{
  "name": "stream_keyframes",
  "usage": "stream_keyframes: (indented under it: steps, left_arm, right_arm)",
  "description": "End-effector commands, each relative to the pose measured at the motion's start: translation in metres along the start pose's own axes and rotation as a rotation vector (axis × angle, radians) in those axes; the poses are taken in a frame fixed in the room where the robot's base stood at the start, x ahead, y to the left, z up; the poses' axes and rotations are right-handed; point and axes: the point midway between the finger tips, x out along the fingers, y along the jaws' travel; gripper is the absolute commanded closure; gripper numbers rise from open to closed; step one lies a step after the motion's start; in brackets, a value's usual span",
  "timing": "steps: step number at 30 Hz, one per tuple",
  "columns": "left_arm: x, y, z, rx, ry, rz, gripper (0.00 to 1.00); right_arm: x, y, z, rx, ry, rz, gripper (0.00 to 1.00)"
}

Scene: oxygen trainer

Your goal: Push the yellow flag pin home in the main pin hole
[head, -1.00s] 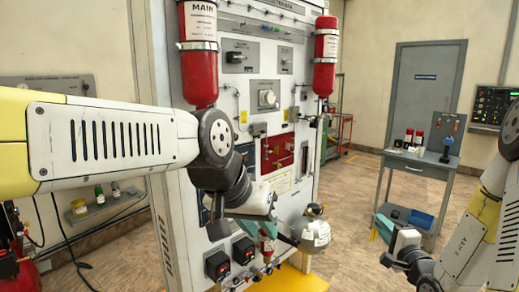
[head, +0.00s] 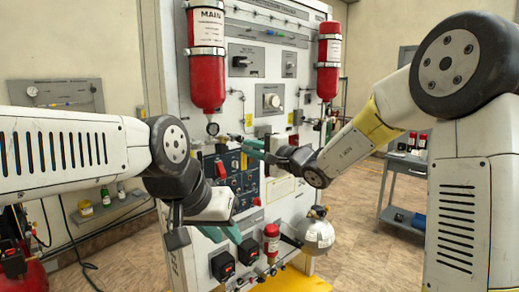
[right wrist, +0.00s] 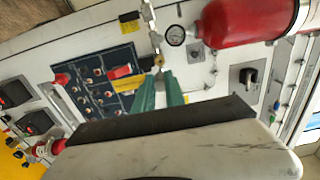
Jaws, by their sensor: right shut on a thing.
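My right gripper (head: 240,138) reaches in from the right to the panel below the MAIN bottle and is shut. In the right wrist view its teal fingertips (right wrist: 160,74) meet a small brass-yellow piece, which I take for the yellow flag pin (right wrist: 159,60), beside the round gauge. The fingers hide most of the pin. The main pin hole is not distinguishable, and how deep the pin sits cannot be told. My left gripper (head: 243,243) is low in front of the panel, above the black switch boxes; its jaw gap is not clear.
The red MAIN bottle (head: 207,60) and round gauge (head: 212,129) are just above and left of my right gripper. A blue switch panel (head: 229,175) lies below it. A silver sphere (head: 317,235) sticks out low at right. A grey cart (head: 400,195) stands behind my right arm.

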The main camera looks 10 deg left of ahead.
Motion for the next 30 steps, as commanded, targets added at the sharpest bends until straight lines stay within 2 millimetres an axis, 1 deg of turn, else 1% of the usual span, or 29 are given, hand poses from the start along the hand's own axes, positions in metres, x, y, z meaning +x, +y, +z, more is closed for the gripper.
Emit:
stream_keyframes:
  steps: [6,10,24,30]
  left_arm:
    - [0.0,0.0,0.0,0.0,0.0,0.0,0.72]
    - [0.0,0.0,0.0,0.0,0.0,0.0,0.72]
    - [0.0,0.0,0.0,0.0,0.0,0.0,0.72]
    - [0.0,0.0,0.0,0.0,0.0,0.0,0.72]
  right_arm:
    - [-0.001,0.001,0.0,0.0,0.001,0.0,1.0]
    - [-0.004,0.001,0.002,-0.001,0.003,0.0,1.0]
    - [0.039,0.001,0.001,-0.002,0.002,0.0,1.0]
    - [0.052,0.001,0.001,-0.001,0.003,-0.001,1.0]
